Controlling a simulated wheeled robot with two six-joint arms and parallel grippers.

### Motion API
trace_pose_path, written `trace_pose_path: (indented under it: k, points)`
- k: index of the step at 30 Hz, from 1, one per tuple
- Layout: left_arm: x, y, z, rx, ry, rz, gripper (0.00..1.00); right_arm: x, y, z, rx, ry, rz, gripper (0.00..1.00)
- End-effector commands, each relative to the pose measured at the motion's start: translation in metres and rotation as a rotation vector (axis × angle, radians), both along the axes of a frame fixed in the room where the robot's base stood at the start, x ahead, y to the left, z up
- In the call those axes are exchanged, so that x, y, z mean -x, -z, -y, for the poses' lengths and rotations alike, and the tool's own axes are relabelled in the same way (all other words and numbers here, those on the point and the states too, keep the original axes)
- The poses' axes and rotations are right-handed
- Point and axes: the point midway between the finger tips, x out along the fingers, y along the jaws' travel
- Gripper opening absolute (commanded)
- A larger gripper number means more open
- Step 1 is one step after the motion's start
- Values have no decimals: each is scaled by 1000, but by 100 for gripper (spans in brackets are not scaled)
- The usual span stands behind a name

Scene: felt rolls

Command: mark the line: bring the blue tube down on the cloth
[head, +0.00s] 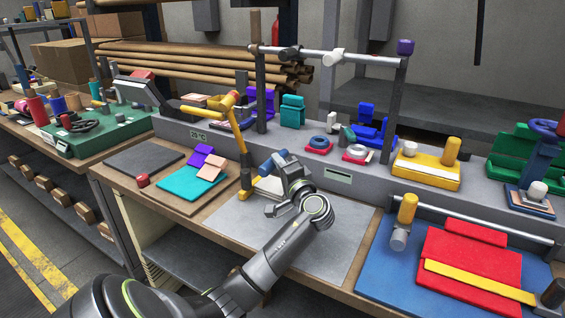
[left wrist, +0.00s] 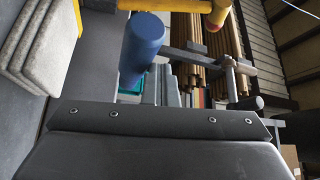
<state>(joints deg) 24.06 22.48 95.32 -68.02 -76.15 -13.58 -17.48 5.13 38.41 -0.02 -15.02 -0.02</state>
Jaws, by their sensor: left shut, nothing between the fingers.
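The blue tube (head: 267,166) shows as a small blue piece just behind my left gripper (head: 273,207), partly hidden by it. In the left wrist view the blue tube (left wrist: 143,45) stands large just beyond the gripper's dark body. A pale cloth (head: 268,187) lies on the grey work mat (head: 310,235), mostly behind the gripper. Layered pale pads (left wrist: 42,38) show at the upper left of the wrist view. My left gripper is shut and empty, beside the tube and low over the mat. Whether it touches the tube I cannot tell. My right gripper is not in view.
A yellow jointed lever (head: 234,125) stands left of the gripper. Teal felt (head: 190,183) lies on the left board. Red felt (head: 470,262) under a yellow strip lies on the blue mat (head: 385,270) at right. A grey shelf with holders runs behind. The grey mat's front is clear.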

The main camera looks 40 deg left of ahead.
Motion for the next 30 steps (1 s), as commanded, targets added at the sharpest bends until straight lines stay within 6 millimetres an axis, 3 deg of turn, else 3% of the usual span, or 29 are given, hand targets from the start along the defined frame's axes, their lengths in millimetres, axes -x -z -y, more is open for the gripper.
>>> trace_pose_path:
  k: [19, 23, 30]
  points:
    - [1, 4, 3, 2, 1, -1, 0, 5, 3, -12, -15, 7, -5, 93]
    - [7, 8, 20, 3, 3, -1, 0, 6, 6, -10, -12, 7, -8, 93]
    - [23, 16, 65, 7, 4, 0, 0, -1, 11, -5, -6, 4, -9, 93]
